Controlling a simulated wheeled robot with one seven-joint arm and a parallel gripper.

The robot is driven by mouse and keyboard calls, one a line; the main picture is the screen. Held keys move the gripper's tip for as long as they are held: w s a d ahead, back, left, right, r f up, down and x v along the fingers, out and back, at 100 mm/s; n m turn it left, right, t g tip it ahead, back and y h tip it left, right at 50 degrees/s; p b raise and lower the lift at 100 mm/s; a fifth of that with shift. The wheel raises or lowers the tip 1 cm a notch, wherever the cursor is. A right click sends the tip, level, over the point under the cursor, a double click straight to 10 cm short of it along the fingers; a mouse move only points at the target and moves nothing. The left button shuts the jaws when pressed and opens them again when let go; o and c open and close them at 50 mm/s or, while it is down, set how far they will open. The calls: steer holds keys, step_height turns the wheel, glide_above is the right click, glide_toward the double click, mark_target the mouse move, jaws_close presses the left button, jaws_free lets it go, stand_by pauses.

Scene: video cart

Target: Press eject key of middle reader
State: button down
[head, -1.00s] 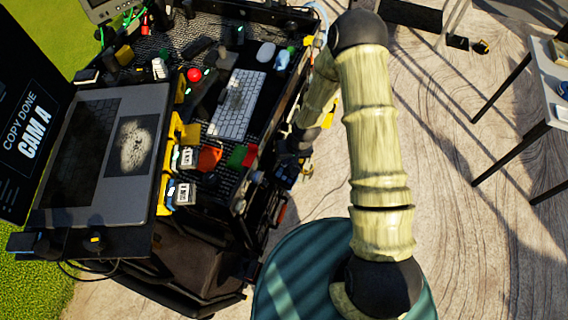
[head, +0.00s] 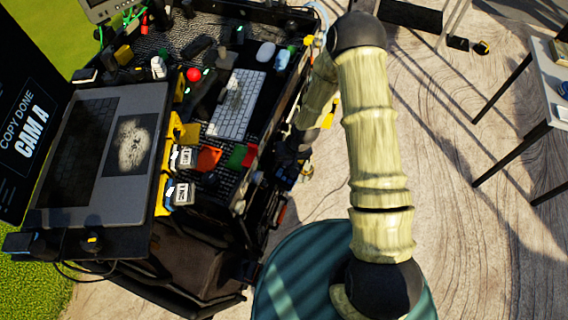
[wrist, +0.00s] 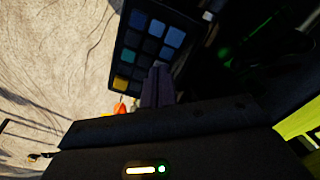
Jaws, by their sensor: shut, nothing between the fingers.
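Yellow-framed readers stand in a row along the right side of the laptop tray. Two hold white-labelled cards: one reader (head: 172,158) and a nearer one (head: 164,192). I cannot make out which is the middle reader or its eject key. In the wrist view my gripper (wrist: 158,84) is shut and empty, its dark fingers in front of a black key panel (wrist: 122,62) with blue, teal and yellow keys. I cannot tell whether the fingertips touch it. In the head view my gripper is not clearly seen; the dark end of my arm is at the cart's right side.
A laptop (head: 60,205) lies on the cart's left. A white keyboard (head: 240,108), a red button (head: 193,75) and orange and green blocks crowd the cart top. A white table (head: 545,90) stands far right. The floor between is mostly clear.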

steer(key=p+v, duration=0.4)
steer(key=v, duration=0.2)
steer(key=shift+r, duration=0.4)
steer(key=shift+d, duration=0.15)
stand_by(0.7)
steer(key=s+d+r+h, duration=0.1)
steer(key=d+r, duration=0.3)
steer(key=r, duration=0.4)
steer(key=s+d+r+h, duration=0.15)
steer(key=d+r, duration=0.25)
steer(key=r, duration=0.4)
steer(key=s+d+r+m+t+b, duration=0.1)
steer(key=s+d+r+m, duration=0.1)
steer(key=s+d+r, duration=0.3)
steer(key=s+r, duration=0.4)
steer(key=shift+s+r, duration=0.35)
steer(key=shift+r, duration=0.05)
